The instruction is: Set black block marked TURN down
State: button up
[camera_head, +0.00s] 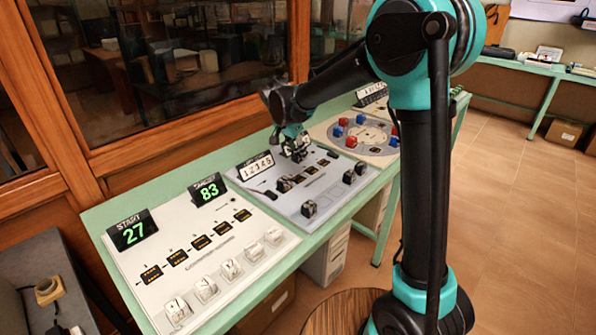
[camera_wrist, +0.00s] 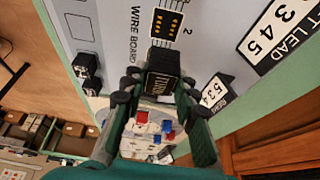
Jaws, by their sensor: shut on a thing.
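My gripper (camera_wrist: 158,90) is shut on a black block (camera_wrist: 160,77) with pale lettering, too small to read surely, in the wrist view. The block sits between both fingertips, above the grey-white wire board (camera_wrist: 208,35). I cannot tell whether it touches the board. A dark slot (camera_wrist: 166,22) with yellow marks, labelled 2, lies just beyond the block. In the head view my gripper (camera_head: 293,150) is low over the far part of the middle board (camera_head: 328,200); the held block is not clear there.
Loose black blocks stand on the middle board's near side (camera_head: 309,209) and right side (camera_head: 349,177). A number card (camera_head: 255,165) stands at its back left. A left board (camera_head: 200,285) holds white blocks and START 27 and TARGET 83 signs. A round board (camera_head: 365,133) carries red and blue pieces.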

jog(key=shift+f, duration=3.9)
jog(key=shift+f, duration=0.1)
jog(key=o, duration=1.1)
jog(key=v, duration=1.2)
jog(key=s+d+f+n, duration=0.1)
jog(key=s+d, duration=0.2)
jog(key=d, duration=0.3)
jog(key=s+d+f+n+y, duration=0.1)
jog(key=s+d+f, duration=0.1)
jog(key=d, duration=0.4)
jog(key=s+d+f+n, duration=0.1)
jog(key=s+d, duration=0.2)
jog(key=d, duration=0.2)
jog(key=s+d+f+n+y, duration=0.1)
jog(key=s+d+f+n, duration=0.1)
jog(key=s+d+f, duration=0.2)
jog(key=s+d+f+n, duration=0.2)
jog(key=s+d+f, duration=0.3)
jog(key=s+d, duration=0.3)
jog(key=s, duration=0.3)
jog(key=shift+s+n+t+y, duration=0.3)
jog(key=shift+s+y, duration=0.05)
jog(key=shift+y, duration=0.05)
